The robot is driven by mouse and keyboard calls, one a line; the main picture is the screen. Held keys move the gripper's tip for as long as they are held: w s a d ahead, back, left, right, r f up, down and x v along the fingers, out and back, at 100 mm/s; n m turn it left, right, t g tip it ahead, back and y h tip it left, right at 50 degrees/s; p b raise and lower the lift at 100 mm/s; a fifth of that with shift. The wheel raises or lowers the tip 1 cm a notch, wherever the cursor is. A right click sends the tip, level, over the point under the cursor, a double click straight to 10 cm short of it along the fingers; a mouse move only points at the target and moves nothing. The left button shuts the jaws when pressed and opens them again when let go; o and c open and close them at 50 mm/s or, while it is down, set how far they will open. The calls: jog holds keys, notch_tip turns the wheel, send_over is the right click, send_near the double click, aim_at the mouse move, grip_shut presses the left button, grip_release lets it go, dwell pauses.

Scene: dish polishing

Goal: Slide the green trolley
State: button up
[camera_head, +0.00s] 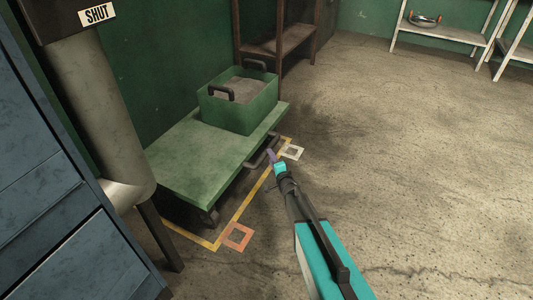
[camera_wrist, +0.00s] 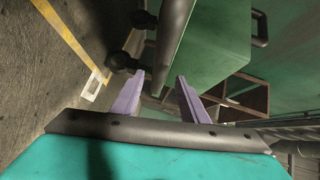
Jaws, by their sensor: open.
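The green trolley (camera_head: 200,160) is a low flat platform standing along the green wall, with a dark bar handle (camera_head: 255,158) on its near long side. A green bin (camera_head: 240,108) with dark grips sits on its far end. My gripper (camera_head: 271,156) is at the far end of the handle. In the wrist view its two purple fingers (camera_wrist: 158,90) are apart, and the dark handle bar (camera_wrist: 172,45) runs down between them. I cannot tell whether either finger touches the bar.
A yellow floor line (camera_head: 250,196) runs around the trolley, with an orange square (camera_head: 237,236) at the near end and a white square (camera_head: 291,151) at the far end. A blue cabinet (camera_head: 60,190) and grey pipe (camera_head: 95,110) stand left. The floor on the right is clear.

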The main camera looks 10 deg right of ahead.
jog(key=shift+w+a+f+b, duration=0.15)
jog(key=shift+w+b, duration=0.15)
jog(key=shift+w, duration=0.85)
jog(key=shift+w+a+f+b, duration=0.2)
jog(key=shift+w+b, duration=0.1)
jog(key=shift+w, duration=0.85)
jog(key=shift+w+a+f+b, duration=0.15)
jog(key=shift+w+b, duration=0.15)
jog(key=shift+w, duration=0.85)
grip_shut()
jog(key=shift+a, duration=0.25)
jog(key=shift+d, duration=0.1)
